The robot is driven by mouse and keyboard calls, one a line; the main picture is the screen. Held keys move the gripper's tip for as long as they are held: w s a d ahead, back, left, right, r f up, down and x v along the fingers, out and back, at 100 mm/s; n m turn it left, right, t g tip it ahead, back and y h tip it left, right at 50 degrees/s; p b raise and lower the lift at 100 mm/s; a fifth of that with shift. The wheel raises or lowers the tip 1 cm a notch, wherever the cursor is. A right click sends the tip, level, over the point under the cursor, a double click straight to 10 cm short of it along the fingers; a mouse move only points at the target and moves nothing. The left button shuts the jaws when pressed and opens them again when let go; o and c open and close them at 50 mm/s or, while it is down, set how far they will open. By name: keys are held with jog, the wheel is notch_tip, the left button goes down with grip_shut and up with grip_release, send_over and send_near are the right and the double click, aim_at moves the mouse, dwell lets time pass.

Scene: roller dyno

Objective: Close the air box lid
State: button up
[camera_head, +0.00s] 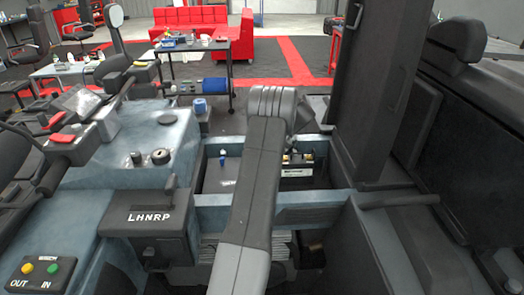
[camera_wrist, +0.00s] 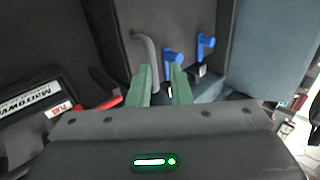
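In the wrist view my gripper (camera_wrist: 161,68) shows two green fingers with a gap between them, and I see nothing held there. A grey curved handle or hose (camera_wrist: 143,47) is just beyond the left fingertip. A blue valve-like part (camera_wrist: 172,57) is just beyond the right fingertip; contact cannot be told. Both are against a dark panel (camera_wrist: 185,20), which may belong to the air box; I cannot tell which surface is its lid. In the head view my arm hides the gripper and part of the open compartment (camera_head: 210,180). A small blue-topped part (camera_head: 222,155) shows there.
A battery (camera_head: 298,170) sits right of my arm in the compartment, and it also shows in the wrist view (camera_wrist: 38,100) near a red clamp-like part (camera_wrist: 105,103). A second blue part (camera_wrist: 205,45) stands to the right. A tall dark post (camera_head: 380,90) rises at right.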

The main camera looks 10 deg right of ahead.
jog(key=v, duration=1.3)
jog(key=shift+b, duration=0.35)
jog(key=a+f+p, duration=0.1)
jog(key=a+f, duration=0.1)
jog(key=a, duration=0.1)
jog(key=w+a+f+p, duration=0.1)
jog(key=a+f, duration=0.1)
jog(key=a, duration=0.1)
jog(key=w+a+f, duration=0.1)
jog(key=a+f, duration=0.2)
jog(key=a, duration=0.1)
jog(key=shift+p, duration=0.4)
jog(key=shift+w+a+r, duration=0.1)
jog(key=shift+a+r, duration=0.3)
jog(key=shift+r, duration=0.1)
jog(key=shift+f, duration=0.1)
